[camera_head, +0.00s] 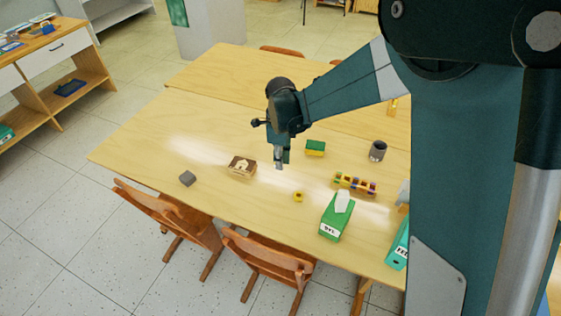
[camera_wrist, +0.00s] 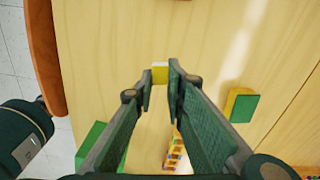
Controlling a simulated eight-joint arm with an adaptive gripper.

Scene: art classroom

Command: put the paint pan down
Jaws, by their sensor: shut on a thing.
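My gripper (camera_head: 281,158) points down over the middle of the near table (camera_head: 215,130), and its fingers also show in the wrist view (camera_wrist: 160,80). The fingers are shut on the paint pan (camera_wrist: 160,76), a small yellow block with a whitish edge between the fingertips. In the head view only a small pale bit shows at the fingertips. The pan seems to be above the wood, but the height of the gap is hard to tell.
A small yellow object (camera_head: 298,197), a house-marked box (camera_head: 242,166), a grey block (camera_head: 187,178), a green-yellow sponge (camera_head: 315,148), a colourful rack (camera_head: 355,183), a green box (camera_head: 338,218) and a dark cup (camera_head: 378,150) stand around.

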